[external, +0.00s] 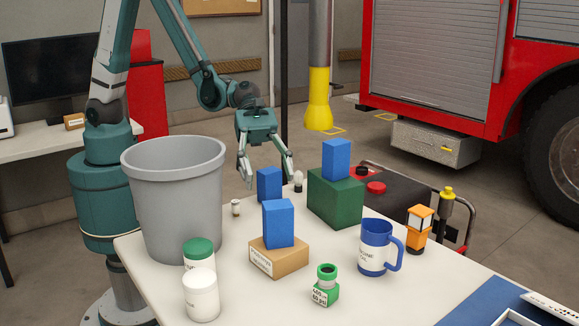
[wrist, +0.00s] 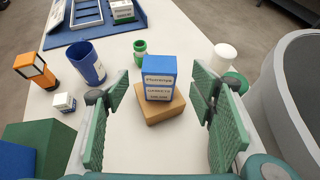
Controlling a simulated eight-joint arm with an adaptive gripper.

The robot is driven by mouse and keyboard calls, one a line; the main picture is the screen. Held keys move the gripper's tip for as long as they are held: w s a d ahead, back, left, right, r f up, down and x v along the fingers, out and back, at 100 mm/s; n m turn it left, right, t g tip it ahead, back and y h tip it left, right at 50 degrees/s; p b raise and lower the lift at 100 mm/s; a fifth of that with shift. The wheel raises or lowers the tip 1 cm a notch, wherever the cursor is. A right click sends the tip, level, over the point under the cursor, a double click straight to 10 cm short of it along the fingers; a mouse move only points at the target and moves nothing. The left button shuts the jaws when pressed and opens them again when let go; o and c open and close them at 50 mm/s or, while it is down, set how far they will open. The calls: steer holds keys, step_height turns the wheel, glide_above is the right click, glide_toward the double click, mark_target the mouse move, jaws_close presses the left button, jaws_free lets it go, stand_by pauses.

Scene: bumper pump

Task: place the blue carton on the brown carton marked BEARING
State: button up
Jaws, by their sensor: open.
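Three blue cartons are in the external view. One blue carton (external: 278,223) stands upright on a brown carton (external: 285,260); the print on the brown carton's label is too small to read. A second blue carton (external: 269,184) stands behind it, and a third (external: 337,159) stands on a green box (external: 335,197). My gripper (external: 268,181) is open and empty above the table's far side, its fingers spread around the second carton in the picture. In the wrist view a labelled blue carton (wrist: 159,80) on a brown carton (wrist: 160,109) appears between the open fingers (wrist: 158,92).
A blue mug (external: 374,248), a green bottle (external: 326,287) and an orange lantern (external: 418,228) stand at right. A small white-and-blue box (wrist: 64,102) shows in the wrist view.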

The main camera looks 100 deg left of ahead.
steer(key=shift+v, duration=1.1)
steer(key=s+a+r+m+y, duration=0.3)
steer(key=s+a+m, duration=0.4)
steer(key=a, duration=0.3)
steer(key=s+a+r+m+t+y, duration=0.1)
steer(key=s+a+r+m+y, duration=0.3)
steer(key=s+a+m, duration=0.4)
steer(key=s+a+r+m+t+y, duration=0.1)
steer(key=s+a+r+m+y, duration=0.3)
steer(key=s+a+m, duration=0.3)
steer(key=s+a, duration=0.2)
steer(key=a, duration=0.3)
steer(key=shift+s+a+m, duration=0.15)
steer(key=shift+m, duration=0.25)
